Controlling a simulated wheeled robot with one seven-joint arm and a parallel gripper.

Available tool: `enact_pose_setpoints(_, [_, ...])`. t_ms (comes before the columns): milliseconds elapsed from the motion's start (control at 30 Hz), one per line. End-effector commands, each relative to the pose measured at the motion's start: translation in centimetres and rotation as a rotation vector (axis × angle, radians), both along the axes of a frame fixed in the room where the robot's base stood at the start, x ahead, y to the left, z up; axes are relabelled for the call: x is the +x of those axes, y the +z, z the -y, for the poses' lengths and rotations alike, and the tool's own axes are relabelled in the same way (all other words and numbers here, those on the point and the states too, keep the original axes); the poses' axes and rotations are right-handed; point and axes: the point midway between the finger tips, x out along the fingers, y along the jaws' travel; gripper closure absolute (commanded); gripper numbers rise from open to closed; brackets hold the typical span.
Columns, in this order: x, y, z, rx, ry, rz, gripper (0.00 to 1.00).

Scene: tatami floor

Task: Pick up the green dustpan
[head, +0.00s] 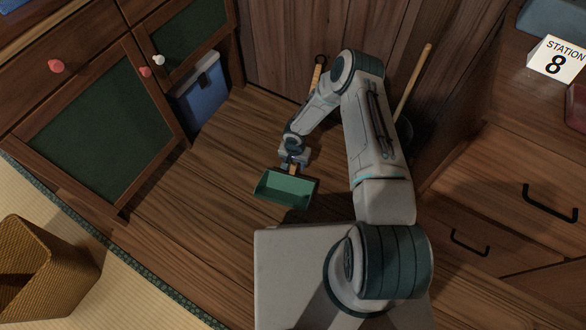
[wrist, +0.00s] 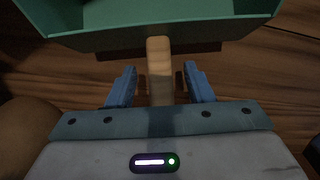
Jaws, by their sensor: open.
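The green dustpan (head: 286,188) lies on the wooden floor below my gripper in the head view, with its tray toward the robot. In the wrist view the dustpan's green tray (wrist: 160,32) fills the top, and its pale wooden handle (wrist: 160,65) runs down between my fingers. My gripper (wrist: 160,86) is open, with one blue finger on each side of the handle and a gap on both sides. In the head view my gripper (head: 293,163) is small and partly hides the handle.
A blue bin (head: 201,95) stands by the cabinet at the left. A wooden stick (head: 413,85) leans at the back wall to the right of my arm. A woven basket (head: 45,270) stands on the tatami at lower left. Drawers (head: 500,190) stand at right.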

Motion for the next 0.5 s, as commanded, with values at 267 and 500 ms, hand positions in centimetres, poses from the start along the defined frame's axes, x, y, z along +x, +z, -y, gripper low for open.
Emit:
enact_pose_setpoints(267, [0.05,-1.99,-0.01,0.0,0.0,0.001,0.53])
enact_pose_setpoints(500, [0.04,-1.94,-0.02,0.0,0.0,0.001,0.81])
